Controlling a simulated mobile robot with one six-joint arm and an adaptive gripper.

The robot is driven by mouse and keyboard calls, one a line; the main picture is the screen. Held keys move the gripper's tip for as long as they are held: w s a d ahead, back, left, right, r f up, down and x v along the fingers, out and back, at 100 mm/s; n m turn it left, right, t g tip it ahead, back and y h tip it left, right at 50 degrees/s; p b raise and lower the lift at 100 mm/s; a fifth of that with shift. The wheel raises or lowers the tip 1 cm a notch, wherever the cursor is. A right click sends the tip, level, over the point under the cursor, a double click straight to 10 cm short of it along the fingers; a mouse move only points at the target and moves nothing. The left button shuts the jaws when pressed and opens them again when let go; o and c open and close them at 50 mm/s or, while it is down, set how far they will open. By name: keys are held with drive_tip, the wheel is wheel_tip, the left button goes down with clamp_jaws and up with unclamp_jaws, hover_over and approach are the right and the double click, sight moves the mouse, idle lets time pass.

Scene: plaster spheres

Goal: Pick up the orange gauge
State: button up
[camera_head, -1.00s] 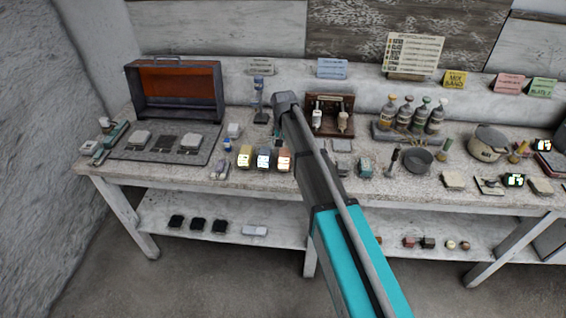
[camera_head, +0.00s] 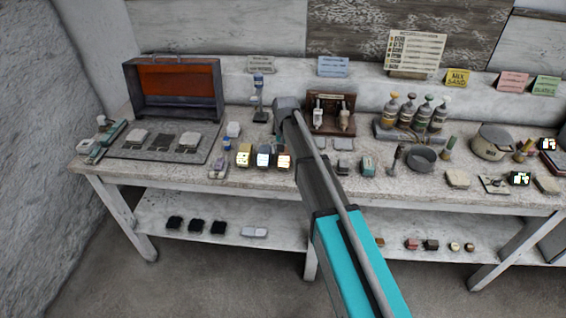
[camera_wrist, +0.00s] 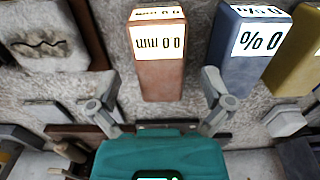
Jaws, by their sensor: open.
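The orange gauge (camera_head: 284,161) is a small upright block on the workbench, at the right end of a row of three. In the wrist view the orange gauge (camera_wrist: 160,78) stands upper middle, its lit display reading upside down in mm. My gripper (camera_wrist: 159,101) is open and empty, one finger on each side below the gauge's lower end in the picture. The fingers look apart from it. In the head view my arm hides most of the gripper.
A blue-grey gauge (camera_head: 264,158) stands close beside the orange one, with a yellow gauge (camera_head: 244,157) beyond. The wrist view shows the blue-grey gauge (camera_wrist: 240,75) near my right finger. A wooden rack (camera_head: 331,98) stands behind. Small blocks lie to the right.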

drive_tip(key=shift+f+b, duration=0.55)
drive_tip(key=shift+f, duration=0.25)
drive_tip(key=shift+f, duration=0.2)
idle(0.7)
drive_tip(key=c, duration=1.3)
